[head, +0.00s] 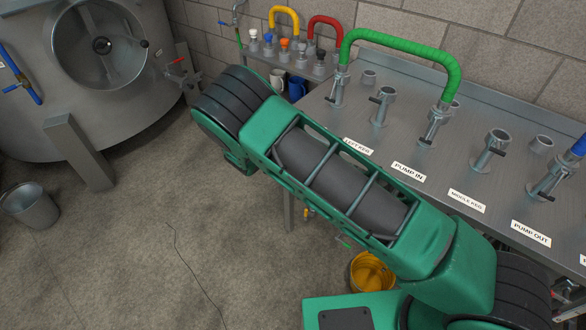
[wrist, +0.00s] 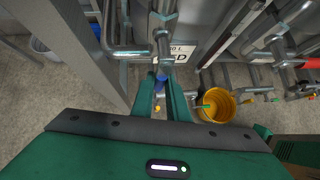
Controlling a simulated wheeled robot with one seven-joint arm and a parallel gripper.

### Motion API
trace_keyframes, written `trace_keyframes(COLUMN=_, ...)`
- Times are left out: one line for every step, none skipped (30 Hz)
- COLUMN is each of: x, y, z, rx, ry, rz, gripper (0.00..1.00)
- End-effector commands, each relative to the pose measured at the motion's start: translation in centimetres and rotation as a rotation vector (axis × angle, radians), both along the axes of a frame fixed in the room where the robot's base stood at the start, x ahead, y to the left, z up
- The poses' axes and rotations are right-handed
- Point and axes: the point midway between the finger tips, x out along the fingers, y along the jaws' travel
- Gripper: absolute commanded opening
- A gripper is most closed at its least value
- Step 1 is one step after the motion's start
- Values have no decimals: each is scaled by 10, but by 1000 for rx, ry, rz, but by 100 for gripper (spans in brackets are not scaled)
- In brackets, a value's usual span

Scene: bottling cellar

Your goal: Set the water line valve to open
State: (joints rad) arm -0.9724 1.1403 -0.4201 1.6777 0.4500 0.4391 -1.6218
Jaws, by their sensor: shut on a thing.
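In the wrist view my gripper (wrist: 161,92) has its two green fingers close together around a small blue piece (wrist: 161,82), which looks like a valve handle. It sits just below grey metal pipes (wrist: 163,45). Most of the blue piece is hidden between the fingers, so I cannot tell how far it is turned. A white sign (wrist: 183,53) behind the pipes is partly covered; only "ED" reads clearly. In the head view my arm crosses the middle, and my gripper and the blue piece are hidden.
A yellow bucket (head: 370,272) stands on the floor under the steel bench (head: 420,140), also seen in the wrist view (wrist: 214,105). A green hose (head: 405,42) arches over the bench. A steel tank (head: 75,130) and a grey bucket (head: 30,205) are at left. The floor between is mostly clear.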

Motion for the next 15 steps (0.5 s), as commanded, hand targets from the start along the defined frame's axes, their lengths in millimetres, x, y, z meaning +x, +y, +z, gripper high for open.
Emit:
trace_keyframes(x=5, y=-4, z=6, rx=-4, ry=-13, rz=-6, gripper=0)
trace_keyframes(x=5, y=-4, z=6, rx=-5, ry=-12, rz=-7, gripper=0)
trace_keyframes(x=5, y=-4, z=6, rx=-6, ry=-13, rz=-7, gripper=0)
trace_keyframes(x=5, y=-4, z=6, rx=-5, ry=-12, rz=-7, gripper=0)
trace_keyframes(x=5, y=-4, z=6, rx=-5, ry=-12, rz=-7, gripper=0)
trace_keyframes(x=5, y=-4, z=6, rx=-4, ry=-13, rz=-6, gripper=0)
trace_keyframes(x=5, y=-4, z=6, rx=-4, ry=-13, rz=-6, gripper=0)
trace_keyframes(x=5, y=-4, z=6, rx=-4, ry=-13, rz=-6, gripper=0)
trace_keyframes(x=5, y=-4, z=6, rx=-4, ry=-13, rz=-6, gripper=0)
trace_keyframes(x=5, y=-4, z=6, rx=-3, ry=-14, rz=-6, gripper=0)
trace_keyframes(x=5, y=-4, z=6, rx=-3, ry=-14, rz=-6, gripper=16)
trace_keyframes(x=6, y=-4, z=6, rx=-3, ry=-14, rz=-6, gripper=26)
trace_keyframes(x=5, y=-4, z=6, rx=-3, ry=-13, rz=-7, gripper=32)
trace_keyframes(x=5, y=-4, z=5, rx=-4, ry=-12, rz=-6, gripper=32)
trace_keyframes(x=4, y=-5, z=5, rx=-3, ry=-10, rz=-6, gripper=32)
